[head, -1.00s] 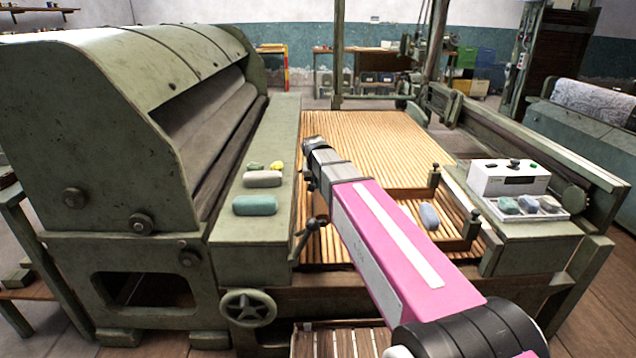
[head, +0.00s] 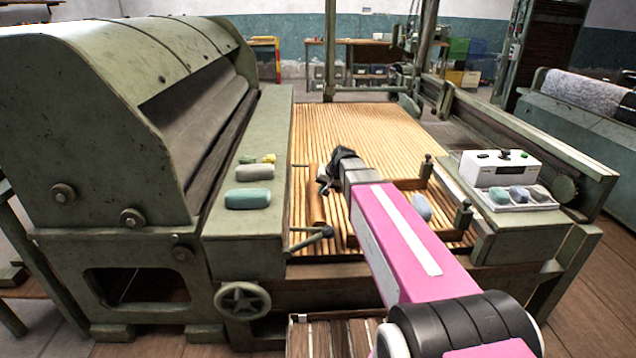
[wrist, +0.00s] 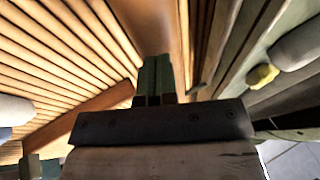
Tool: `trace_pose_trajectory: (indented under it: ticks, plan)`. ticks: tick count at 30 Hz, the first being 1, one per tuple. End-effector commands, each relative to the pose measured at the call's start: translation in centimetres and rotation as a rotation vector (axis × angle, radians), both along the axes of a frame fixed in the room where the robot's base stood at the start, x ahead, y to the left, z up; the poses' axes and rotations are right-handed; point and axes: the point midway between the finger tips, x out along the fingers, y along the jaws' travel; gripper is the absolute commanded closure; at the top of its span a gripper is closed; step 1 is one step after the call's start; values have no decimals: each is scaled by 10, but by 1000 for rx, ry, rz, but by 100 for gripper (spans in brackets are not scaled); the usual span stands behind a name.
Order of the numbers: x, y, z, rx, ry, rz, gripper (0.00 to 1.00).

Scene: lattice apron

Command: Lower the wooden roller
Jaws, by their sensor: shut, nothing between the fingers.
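The wooden roller (head: 316,196) is a smooth brown bar lying lengthwise over the slatted bed, close to the green ledge. My arm and gripper hide part of it in the head view. In the wrist view its brown surface (wrist: 148,22) is just beyond my fingertips. My gripper (head: 326,184) is shut and empty, beside or above the roller; whether it touches is unclear. The closed fingers also show in the wrist view (wrist: 154,68). A dark-handled lever (head: 318,238) sticks out from the ledge's near end, toward the right.
The slatted bed (head: 385,125) is open behind my gripper. The green ledge (head: 245,225) carries a teal piece (head: 248,198) and a grey piece (head: 254,172). A brown frame with posts (head: 464,215) and a blue-grey object (head: 421,207) stand right. A handwheel (head: 242,299) is at the front.

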Motion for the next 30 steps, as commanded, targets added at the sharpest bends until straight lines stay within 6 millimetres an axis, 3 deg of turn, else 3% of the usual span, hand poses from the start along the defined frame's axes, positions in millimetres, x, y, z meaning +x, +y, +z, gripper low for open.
trace_pose_trajectory:
  ticks: [11, 30]
  plan:
    - [1, -11, -37, 262, 1, -2, 100]
    - [0, -11, -55, 264, 1, 1, 100]
